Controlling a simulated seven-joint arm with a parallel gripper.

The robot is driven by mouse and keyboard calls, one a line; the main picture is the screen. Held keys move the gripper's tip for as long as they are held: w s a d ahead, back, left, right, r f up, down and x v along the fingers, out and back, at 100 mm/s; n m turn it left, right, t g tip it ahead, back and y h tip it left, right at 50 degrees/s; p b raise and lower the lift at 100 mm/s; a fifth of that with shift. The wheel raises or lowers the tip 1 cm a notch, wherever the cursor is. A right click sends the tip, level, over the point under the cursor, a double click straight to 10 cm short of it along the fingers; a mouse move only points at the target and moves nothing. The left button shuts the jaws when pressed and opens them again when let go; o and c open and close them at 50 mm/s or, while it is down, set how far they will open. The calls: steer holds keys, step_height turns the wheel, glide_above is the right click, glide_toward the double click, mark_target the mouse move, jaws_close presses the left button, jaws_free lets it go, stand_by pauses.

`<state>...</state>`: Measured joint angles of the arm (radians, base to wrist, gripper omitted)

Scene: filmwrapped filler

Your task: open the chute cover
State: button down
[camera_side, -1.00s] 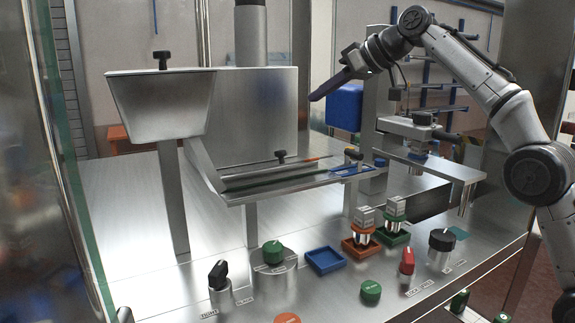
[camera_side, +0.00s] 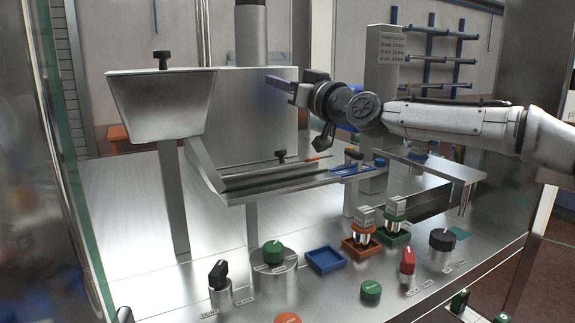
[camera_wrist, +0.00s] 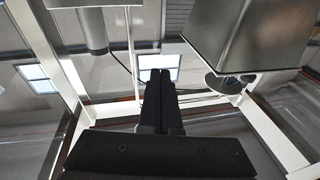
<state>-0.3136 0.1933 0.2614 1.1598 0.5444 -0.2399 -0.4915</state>
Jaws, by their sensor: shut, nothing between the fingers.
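The chute is a sloping metal channel (camera_side: 205,168) that runs from under the hopper (camera_side: 160,108) down to the right. A flat cover (camera_side: 262,172) lies along its lower stretch, with a small black knob (camera_side: 281,154) standing up from it; it looks closed. My gripper (camera_side: 268,80) is above and behind the chute, in front of the upright metal panel, its fingers pointing left toward the hopper. It is shut and empty, well clear of the knob. In the wrist view the two dark fingers (camera_wrist: 160,76) lie together; the cover is not visible there.
The hopper, also at upper right in the wrist view (camera_wrist: 245,38), has its own black knob (camera_side: 162,58). Below the chute are a blue tray (camera_side: 325,260), orange and green holders with vials, and several coloured knobs.

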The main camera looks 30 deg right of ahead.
steer(key=s+d+f+m+t+h, duration=0.2)
steer(key=s+f+m+t+h, duration=0.15)
steer(key=s+h, duration=0.35)
glide_toward(282, 164)
steer(key=x, duration=0.5)
steer(key=r+x, duration=0.1)
steer(key=x, duration=0.2)
steer(key=shift+d+r, duration=0.15)
steer(key=shift+d, duration=0.2)
steer(key=shift+r, duration=0.15)
steer(key=shift+w+r+n+g+y, duration=0.15)
steer(key=shift+w+r+g+y, duration=0.1)
steer(key=shift+r+g, duration=0.2)
steer(key=shift+w+r+n+g+y, duration=0.15)
steer(key=shift+r+g+y, duration=0.1)
steer(key=shift+r+g, duration=0.2)
steer(key=w+r+g, duration=0.1)
steer(key=r+g, duration=0.1)
steer(key=shift+w+g, duration=0.35)
steer(key=shift+w, duration=0.05)
steer(key=shift+w+r, duration=0.45)
steer(key=shift+w, duration=0.35)
steer(key=shift+w+r, duration=0.5)
steer(key=shift+w, duration=0.35)
steer(key=shift+w+r, duration=0.2)
steer(key=shift+w, duration=0.55)
steer(key=shift+w+r, duration=0.25)
steer(key=shift+w, duration=0.5)
